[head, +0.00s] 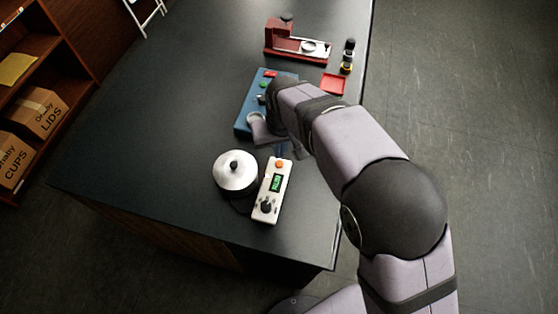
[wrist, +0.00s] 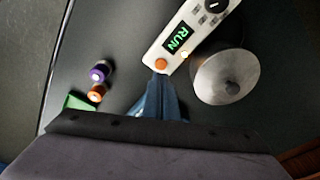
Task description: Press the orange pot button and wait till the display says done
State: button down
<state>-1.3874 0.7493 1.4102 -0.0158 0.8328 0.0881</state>
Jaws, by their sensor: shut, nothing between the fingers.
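The white control box (head: 267,205) lies on the dark counter, with a round knob, a small display (head: 275,183) and the orange pot button (head: 279,164) at its far end. In the wrist view the display (wrist: 177,38) reads RUN in green. The orange button (wrist: 161,64) shows just beyond my blue fingertips (wrist: 157,80). My gripper is shut and empty, close to the button; I cannot tell whether it touches. The round pot (head: 235,170) with a silver lid and dark knob stands beside the box, and also shows in the wrist view (wrist: 225,78).
A blue panel (head: 250,108) with coloured buttons lies beyond the gripper, partly hidden by my arm. A dark red machine (head: 290,40), a red tray (head: 332,83) and a small upright stack (head: 347,55) stand farther back. The counter's left side is clear.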

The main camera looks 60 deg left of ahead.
aim_at(280, 164)
notch_tip(280, 164, up, 6)
jog(key=p, duration=0.4)
jog(key=shift+p, duration=0.3)
dwell(0.7)
